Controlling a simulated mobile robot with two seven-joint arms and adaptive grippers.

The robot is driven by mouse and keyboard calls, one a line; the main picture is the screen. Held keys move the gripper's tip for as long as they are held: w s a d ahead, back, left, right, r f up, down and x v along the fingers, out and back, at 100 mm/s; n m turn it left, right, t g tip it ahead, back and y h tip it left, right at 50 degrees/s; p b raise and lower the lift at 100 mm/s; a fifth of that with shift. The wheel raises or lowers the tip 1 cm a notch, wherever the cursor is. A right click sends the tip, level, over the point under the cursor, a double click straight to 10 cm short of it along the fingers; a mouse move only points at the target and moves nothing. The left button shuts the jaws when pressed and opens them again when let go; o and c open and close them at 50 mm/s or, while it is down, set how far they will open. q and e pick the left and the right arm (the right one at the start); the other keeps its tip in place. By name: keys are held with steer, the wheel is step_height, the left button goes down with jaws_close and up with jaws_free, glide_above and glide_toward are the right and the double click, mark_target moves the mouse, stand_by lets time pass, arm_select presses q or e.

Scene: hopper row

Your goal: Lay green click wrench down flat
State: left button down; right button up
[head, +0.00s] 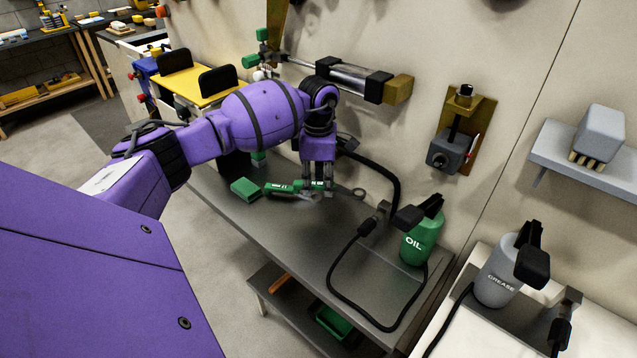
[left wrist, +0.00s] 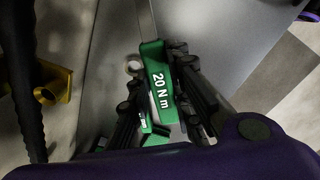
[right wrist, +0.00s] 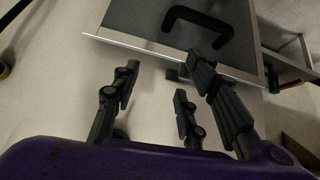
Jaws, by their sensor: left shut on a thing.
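The green click wrench (head: 280,188) is at my left gripper (head: 318,192), over the grey bench top in the head view. In the left wrist view its green body (left wrist: 160,85), marked 20 Nm, sits between the fingers of my left gripper (left wrist: 155,88), which are shut on it. Its grey shaft runs up out of that view. From the head view I cannot tell whether the wrench touches the bench. My right gripper (right wrist: 165,85) is open and empty in the right wrist view; it is not in the head view.
The grey bench (head: 300,235) has bare room in front of the wrench. A green block (head: 246,189) lies left of it. A green oil bottle (head: 421,240) and a looped black hose (head: 335,270) are at the right. A grease container (head: 497,280) stands farther right.

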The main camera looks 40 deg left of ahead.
mark_target(319, 212)
arm_select(q)
steer(key=shift+f, duration=0.45)
steer(key=shift+f+b, duration=1.4)
steer(key=shift+f, duration=1.3)
steer(key=shift+f, duration=0.15)
steer(key=shift+f+b, duration=0.3)
steer(key=shift+f, duration=0.1)
